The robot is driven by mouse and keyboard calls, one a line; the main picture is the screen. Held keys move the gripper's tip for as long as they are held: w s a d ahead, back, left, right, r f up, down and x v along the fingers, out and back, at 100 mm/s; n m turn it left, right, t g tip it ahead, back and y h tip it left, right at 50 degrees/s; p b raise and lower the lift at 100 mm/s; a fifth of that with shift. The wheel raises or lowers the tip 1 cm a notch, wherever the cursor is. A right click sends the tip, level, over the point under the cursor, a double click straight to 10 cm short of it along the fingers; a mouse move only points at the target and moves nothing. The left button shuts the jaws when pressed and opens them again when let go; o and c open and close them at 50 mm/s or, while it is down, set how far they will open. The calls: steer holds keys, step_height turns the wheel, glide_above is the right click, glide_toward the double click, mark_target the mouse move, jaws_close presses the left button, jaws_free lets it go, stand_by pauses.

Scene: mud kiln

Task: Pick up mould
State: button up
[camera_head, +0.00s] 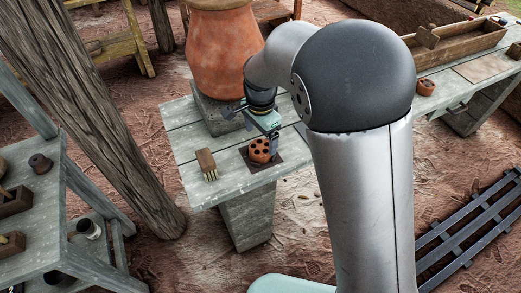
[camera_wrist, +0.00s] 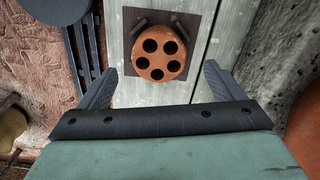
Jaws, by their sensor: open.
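The mould looks to be the round orange clay piece with several dark holes in its top. In the head view the mould (camera_head: 260,150) sits on a dark square mat (camera_head: 276,161) near the front edge of the grey plank table. In the wrist view the mould (camera_wrist: 160,53) is centred beyond and between my fingers. My gripper (camera_wrist: 155,85) is open and empty, with one finger on each side and a gap to the mould. In the head view my gripper (camera_head: 268,140) is right by the mould, and my arm hides part of the table.
A brush (camera_head: 207,164) lies left of the mat. A large clay pot (camera_head: 222,50) stands on a block behind. Two dark bars (camera_wrist: 160,21) lie beside the mould on the mat. A wooden post (camera_head: 95,120) leans at left. Another clay piece (camera_head: 425,87) sits on the right table.

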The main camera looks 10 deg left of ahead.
mark_target(261, 147)
step_height(261, 147, down, 4)
steer(key=shift+d+f, duration=0.1)
steer(key=shift+f, duration=0.15)
steer(key=c, duration=1.2)
steer(key=shift+r, duration=0.15)
